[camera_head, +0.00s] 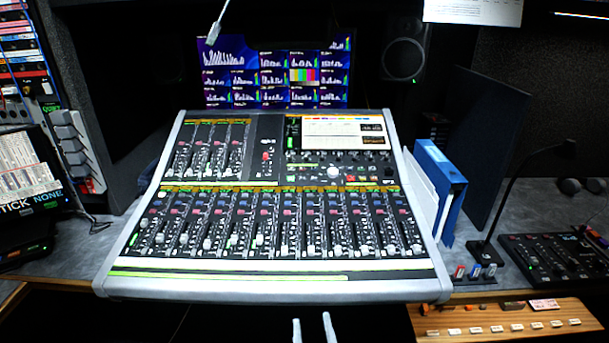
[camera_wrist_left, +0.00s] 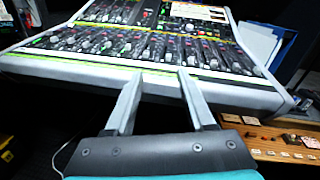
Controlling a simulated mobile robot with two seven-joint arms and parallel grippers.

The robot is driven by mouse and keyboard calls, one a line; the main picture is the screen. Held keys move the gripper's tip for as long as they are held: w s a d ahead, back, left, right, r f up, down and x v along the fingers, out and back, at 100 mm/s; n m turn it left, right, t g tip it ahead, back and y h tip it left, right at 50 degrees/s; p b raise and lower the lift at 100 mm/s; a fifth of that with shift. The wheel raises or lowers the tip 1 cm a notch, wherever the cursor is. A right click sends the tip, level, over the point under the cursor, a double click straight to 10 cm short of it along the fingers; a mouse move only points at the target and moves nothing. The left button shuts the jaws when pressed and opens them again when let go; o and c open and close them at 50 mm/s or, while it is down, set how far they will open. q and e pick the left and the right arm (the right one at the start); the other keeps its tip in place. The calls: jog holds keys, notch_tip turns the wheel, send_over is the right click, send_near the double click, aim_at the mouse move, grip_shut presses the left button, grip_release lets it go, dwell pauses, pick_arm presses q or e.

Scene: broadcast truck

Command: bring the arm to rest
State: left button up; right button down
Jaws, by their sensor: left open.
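My left gripper (camera_head: 313,328) shows at the bottom middle of the head view, just in front of the mixing console's (camera_head: 270,288) front edge. Its two light grey fingers are apart with nothing between them. In the left wrist view the open fingers (camera_wrist_left: 156,85) point toward the console's front rim (camera_wrist_left: 225,93). I cannot tell whether they touch it. My right gripper is not in view.
Blue and white binders (camera_head: 452,205) stand right of the console. A small control panel (camera_head: 555,258) and a gooseneck microphone (camera_head: 492,245) are further right. A wooden strip with labelled keys (camera_head: 505,322) is at lower right. The space below the console is dark.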

pick_arm(q)
jog(key=s+a+f+n+g, duration=0.3)
jog(key=f, duration=0.6)
jog(key=s+a+f+n+g, duration=0.3)
jog(key=a+f, duration=0.1)
jog(key=f, duration=0.5)
jog(key=s+a+f+n+g, duration=0.3)
jog(key=f+g, duration=0.1)
jog(key=f, duration=0.5)
jog(key=s+a+f+n+g, duration=0.2)
jog(key=s+a+f+n, duration=0.1)
jog(key=s+n, duration=0.4)
jog(key=s+a+f+n+g+h, duration=0.1)
jog(key=s+a+f+n+g, duration=0.1)
jog(key=s+a+f+n, duration=0.2)
jog(key=s+a+f+n+g, duration=0.2)
jog(key=s+f+n, duration=0.4)
jog(key=s+n, duration=0.4)
jog(key=s+a, duration=0.1)
jog(key=s, duration=0.3)
jog(key=shift+s+a+g+h, duration=0.15)
jog(key=shift+a+g+h, duration=0.15)
jog(key=shift+h, duration=0.1)
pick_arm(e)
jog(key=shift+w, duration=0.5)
pick_arm(q)
jog(key=shift+f, duration=0.1)
